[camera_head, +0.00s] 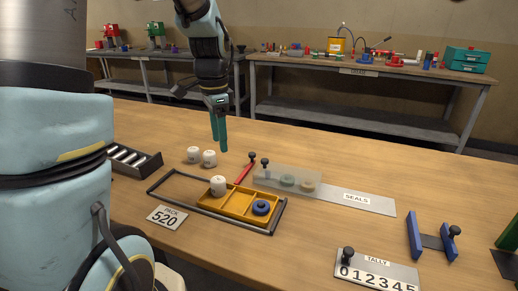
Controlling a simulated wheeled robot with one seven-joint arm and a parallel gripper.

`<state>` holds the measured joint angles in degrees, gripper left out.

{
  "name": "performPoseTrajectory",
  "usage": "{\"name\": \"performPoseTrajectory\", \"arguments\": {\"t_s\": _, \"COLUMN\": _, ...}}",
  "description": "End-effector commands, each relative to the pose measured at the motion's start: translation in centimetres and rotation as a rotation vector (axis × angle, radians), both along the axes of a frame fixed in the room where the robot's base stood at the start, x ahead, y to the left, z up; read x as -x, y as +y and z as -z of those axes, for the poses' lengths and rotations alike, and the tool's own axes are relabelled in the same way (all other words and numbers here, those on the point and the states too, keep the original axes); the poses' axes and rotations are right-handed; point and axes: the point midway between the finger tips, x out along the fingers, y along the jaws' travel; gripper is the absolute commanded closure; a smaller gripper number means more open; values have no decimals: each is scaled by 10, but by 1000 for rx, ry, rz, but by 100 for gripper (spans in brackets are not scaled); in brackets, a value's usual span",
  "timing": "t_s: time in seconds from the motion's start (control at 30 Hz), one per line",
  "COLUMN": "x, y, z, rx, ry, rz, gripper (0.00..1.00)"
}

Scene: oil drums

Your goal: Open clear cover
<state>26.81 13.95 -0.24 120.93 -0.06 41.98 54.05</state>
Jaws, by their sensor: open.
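The clear cover (298,173) is a translucent panel lying over the left part of the SEALS plate (362,201). A green disc and a tan disc show through it. A dark knob (265,162) stands at its left end. My gripper (220,145) points down above the table, left of the cover and apart from it. Its two teal fingers are parted and hold nothing. A red bar (245,171) with a dark knob lies between my gripper and the cover.
A yellow tray (238,206) in a dark frame holds a white drum (218,186) and a blue ring (261,207). Two more white drums (194,154) stand behind it. A blue bracket (431,238) and the TALLY plate (375,268) are at right. The table behind the cover is clear.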

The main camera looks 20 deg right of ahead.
Motion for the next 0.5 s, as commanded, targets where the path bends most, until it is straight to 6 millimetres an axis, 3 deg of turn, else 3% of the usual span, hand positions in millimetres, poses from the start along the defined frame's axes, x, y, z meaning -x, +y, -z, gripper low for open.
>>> {"name": "performPoseTrajectory", "arguments": {"t_s": 0.03, "x": -3, "y": -29, "z": -9, "rx": -9, "ry": 5, "rz": 166, "gripper": 42}}
{"name": "performPoseTrajectory", "arguments": {"t_s": 0.2, "x": -3, "y": -95, "z": -25, "rx": -34, "ry": 24, "rz": 618, "gripper": 42}}
{"name": "performPoseTrajectory", "arguments": {"t_s": 0.33, "x": 0, "y": -121, "z": -31, "rx": -44, "ry": 32, "rz": 800, "gripper": 42}}
{"name": "performPoseTrajectory", "arguments": {"t_s": 0.5, "x": 2, "y": -128, "z": -23, "rx": -46, "ry": 36, "rz": 862, "gripper": 42}}
